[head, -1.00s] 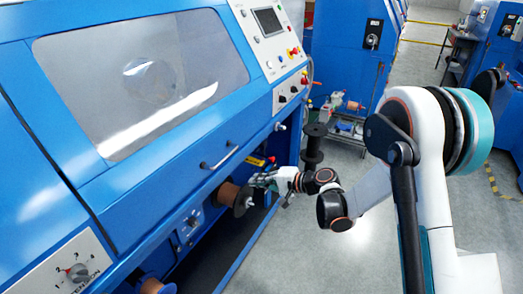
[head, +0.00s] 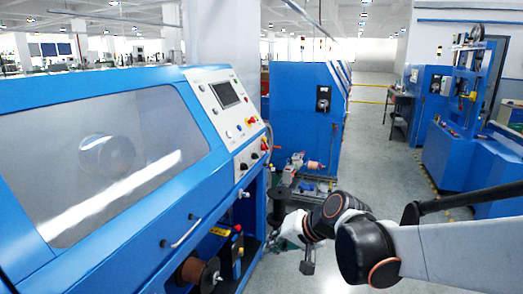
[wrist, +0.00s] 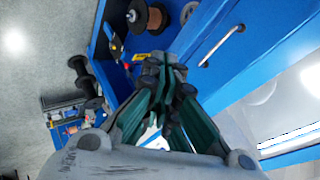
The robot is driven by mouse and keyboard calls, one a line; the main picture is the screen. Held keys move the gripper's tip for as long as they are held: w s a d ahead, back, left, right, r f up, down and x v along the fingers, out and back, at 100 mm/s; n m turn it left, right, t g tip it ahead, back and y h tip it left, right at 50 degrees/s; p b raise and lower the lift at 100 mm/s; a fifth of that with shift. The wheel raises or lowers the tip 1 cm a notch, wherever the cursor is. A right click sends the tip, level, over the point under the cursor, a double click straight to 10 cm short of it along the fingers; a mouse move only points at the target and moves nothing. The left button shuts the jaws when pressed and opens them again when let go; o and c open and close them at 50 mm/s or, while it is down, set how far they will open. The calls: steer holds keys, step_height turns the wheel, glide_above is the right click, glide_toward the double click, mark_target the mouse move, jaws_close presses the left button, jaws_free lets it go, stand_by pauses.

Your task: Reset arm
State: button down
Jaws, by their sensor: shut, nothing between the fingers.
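My gripper (wrist: 168,70) shows in the wrist view with its green-grey fingers drawn together and nothing between them. It hangs in front of the blue machine, apart from the copper-coloured spool (wrist: 150,18). In the head view my arm reaches in from the right edge to its dark wrist joint in the lower middle. The fingertips cannot be made out clearly there.
The blue machine (head: 115,110) fills the left, with a door handle (head: 184,232) and a control panel (head: 228,105). The copper-coloured spool (head: 198,272) sits low on its front. A black spool (wrist: 85,80) stands beyond. Open floor (head: 370,165) lies behind my arm.

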steer(key=s+d+r+n+t+h, duration=0.1)
steer(key=s+d+h, duration=0.5)
steer(key=s+d, duration=1.1)
steer(key=s+n, duration=0.1)
steer(key=s, duration=0.3)
steer(key=shift+h, duration=0.4)
steer(key=shift+a+r, duration=0.1)
steer(key=shift+a, duration=0.05)
